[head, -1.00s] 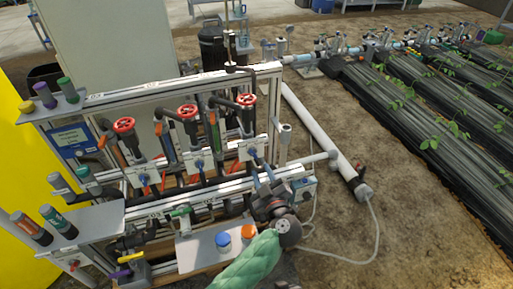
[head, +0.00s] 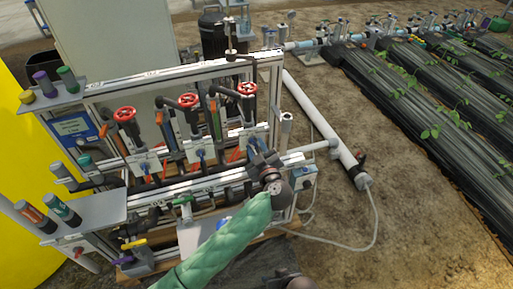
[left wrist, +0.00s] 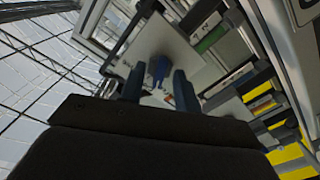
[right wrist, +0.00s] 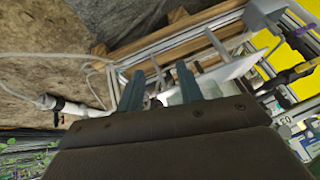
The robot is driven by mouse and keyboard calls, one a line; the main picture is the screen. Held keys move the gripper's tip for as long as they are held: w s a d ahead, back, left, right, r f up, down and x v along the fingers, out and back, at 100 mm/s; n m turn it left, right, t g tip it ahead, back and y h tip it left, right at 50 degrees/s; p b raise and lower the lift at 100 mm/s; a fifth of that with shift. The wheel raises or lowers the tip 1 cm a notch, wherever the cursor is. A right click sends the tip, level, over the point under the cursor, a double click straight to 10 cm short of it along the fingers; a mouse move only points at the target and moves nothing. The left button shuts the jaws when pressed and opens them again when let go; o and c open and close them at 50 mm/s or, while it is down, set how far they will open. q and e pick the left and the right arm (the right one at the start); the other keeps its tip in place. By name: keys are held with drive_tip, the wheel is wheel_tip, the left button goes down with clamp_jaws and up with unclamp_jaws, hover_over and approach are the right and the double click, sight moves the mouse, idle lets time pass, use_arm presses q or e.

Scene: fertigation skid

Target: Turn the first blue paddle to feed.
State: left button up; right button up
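Several white plates (head: 200,152) stand in a row on the skid's frame, below the red handwheels. A small blue paddle (head: 201,155) shows on the middle plate. My left gripper (head: 255,152) is at the right-hand plate, at the end of the green-sleeved arm. In the left wrist view a blue paddle (left wrist: 160,69) on a white plate stands upright between my open left fingers (left wrist: 157,84); contact cannot be told. My right gripper (right wrist: 158,84) is open and empty in its wrist view. In the head view only a dark part of my right arm shows at the bottom edge.
Red handwheels (head: 187,100) top the pipes above the plates. Coloured capped bottles (head: 62,210) stand on side shelves at the left. A yellow tank (head: 25,150) is at the far left. A white pipe (head: 318,122) and bare soil lie to the right.

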use_arm(q)
clamp_jaws()
drive_tip(key=n+p, duration=0.2)
drive_tip(key=p, duration=0.2)
drive_tip(key=shift+r+n, duration=0.15)
drive_tip(key=shift+n, duration=0.55)
use_arm(e)
drive_tip(key=s+d+r+g, duration=0.1)
drive_tip(key=s+d+r, duration=0.1)
drive_tip(key=r, duration=1.1)
drive_tip(key=shift+d+r+g+h, duration=0.25)
drive_tip(key=shift+d+g+h, duration=0.15)
drive_tip(key=shift+d, duration=0.25)
use_arm(q)
unclamp_jaws()
use_arm(e)
drive_tip(key=shift+s, duration=0.1)
